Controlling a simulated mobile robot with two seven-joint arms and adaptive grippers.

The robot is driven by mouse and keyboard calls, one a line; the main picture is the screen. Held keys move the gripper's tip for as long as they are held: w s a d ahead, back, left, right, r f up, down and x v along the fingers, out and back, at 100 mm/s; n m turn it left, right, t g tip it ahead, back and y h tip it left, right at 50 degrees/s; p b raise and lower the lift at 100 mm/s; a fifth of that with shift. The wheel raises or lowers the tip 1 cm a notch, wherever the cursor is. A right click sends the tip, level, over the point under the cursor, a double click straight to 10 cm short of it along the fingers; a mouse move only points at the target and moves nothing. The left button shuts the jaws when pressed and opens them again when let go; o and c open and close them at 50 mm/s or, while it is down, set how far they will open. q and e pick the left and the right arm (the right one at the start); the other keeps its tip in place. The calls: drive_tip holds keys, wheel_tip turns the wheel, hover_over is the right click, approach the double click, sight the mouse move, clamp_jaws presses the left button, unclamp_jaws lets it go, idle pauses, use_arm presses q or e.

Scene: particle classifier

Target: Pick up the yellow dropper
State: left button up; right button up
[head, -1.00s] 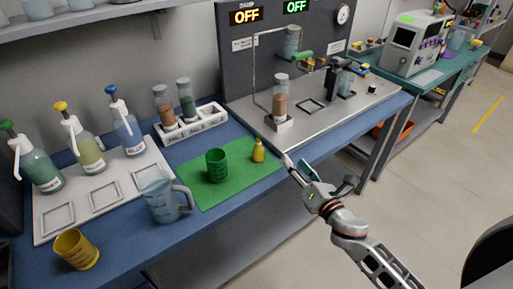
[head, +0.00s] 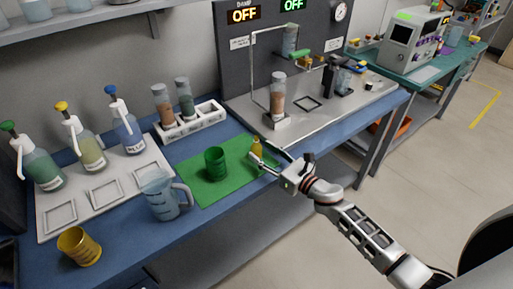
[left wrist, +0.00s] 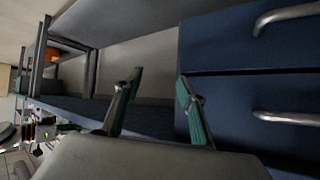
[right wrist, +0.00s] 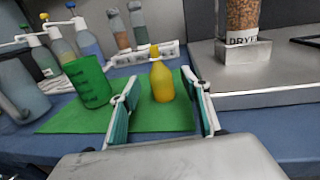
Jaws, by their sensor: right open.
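The yellow dropper (head: 257,147) stands upright on the green mat (head: 208,190), to the right of a green cup (head: 216,163). My right gripper (head: 267,163) is open at the mat's right edge, close to the dropper, and partly hides its lower part in the head view. In the right wrist view the dropper (right wrist: 161,80) shows between and beyond the two open fingers (right wrist: 162,108). I cannot tell whether either finger touches it. My left gripper (left wrist: 153,98) is open and empty in the left wrist view, facing the blue drawers below the bench. It is not in the head view.
A clear jug (head: 163,197) stands left of the mat, a yellow cup (head: 79,246) at the front left. Pump bottles (head: 88,150) and a white rack of vials (head: 190,122) stand behind. A metal plate with a column stand (head: 279,120) lies to the right.

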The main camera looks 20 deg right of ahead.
drive_tip(key=shift+x, duration=0.95)
drive_tip(key=shift+f, duration=0.1)
drive_tip(key=c, duration=1)
